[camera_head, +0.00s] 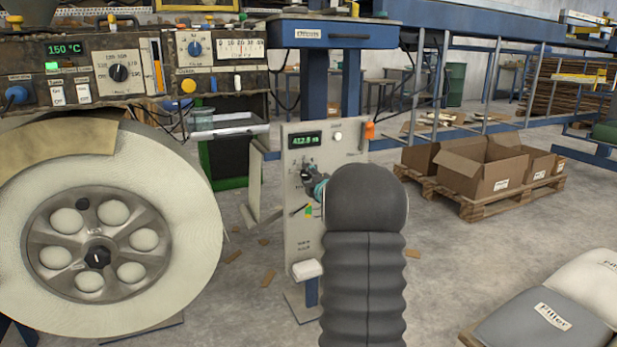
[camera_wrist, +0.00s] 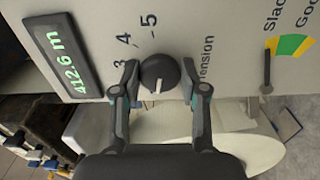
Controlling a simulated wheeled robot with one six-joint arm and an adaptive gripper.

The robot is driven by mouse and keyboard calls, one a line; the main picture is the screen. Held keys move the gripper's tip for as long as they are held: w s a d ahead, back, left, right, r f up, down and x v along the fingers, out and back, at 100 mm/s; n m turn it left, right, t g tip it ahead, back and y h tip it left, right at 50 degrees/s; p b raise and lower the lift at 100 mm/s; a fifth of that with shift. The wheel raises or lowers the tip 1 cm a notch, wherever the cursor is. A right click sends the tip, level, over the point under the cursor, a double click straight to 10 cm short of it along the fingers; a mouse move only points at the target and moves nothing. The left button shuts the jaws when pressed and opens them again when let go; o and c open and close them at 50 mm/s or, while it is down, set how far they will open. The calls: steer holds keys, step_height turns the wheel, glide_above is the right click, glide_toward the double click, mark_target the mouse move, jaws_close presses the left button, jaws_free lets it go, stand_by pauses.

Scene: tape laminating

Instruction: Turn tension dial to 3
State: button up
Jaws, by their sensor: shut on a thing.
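The tension dial (camera_wrist: 157,70) is a dark round knob on a pale panel (camera_head: 297,250). In the wrist view its white mark is on the lower side of the knob, away from the printed 4 and 5. The 3 is partly hidden by the left finger. My gripper (camera_wrist: 160,90) has one finger on each side of the knob and is shut on it. In the head view the dial (camera_head: 306,175) shows small at my gripper (camera_head: 315,185), and my dark arm hides the panel's right side.
A green display (camera_wrist: 65,57) reads 412.6 m. A Slack-to-Good gauge (camera_wrist: 290,47) is right of the dial in the wrist view. A large white roll (camera_head: 200,240) stands left of the panel. Cardboard boxes (camera_head: 475,170) on a pallet and filler sacks (camera_head: 545,310) are to the right.

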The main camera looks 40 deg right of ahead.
steer(key=shift+m, duration=0.3)
steer(key=m+p, duration=0.1)
steer(key=m, duration=0.2)
steer(key=shift+m, duration=0.4)
steer(key=m+p, duration=0.1)
steer(key=m, duration=0.2)
steer(key=shift+m, duration=0.3)
steer(key=m+p, duration=0.2)
steer(key=m, duration=0.2)
steer(key=shift+m+p, duration=0.85)
steer(key=shift+m, duration=1.05)
steer(key=o, duration=1.1)
steer(key=shift+o, duration=0.2)
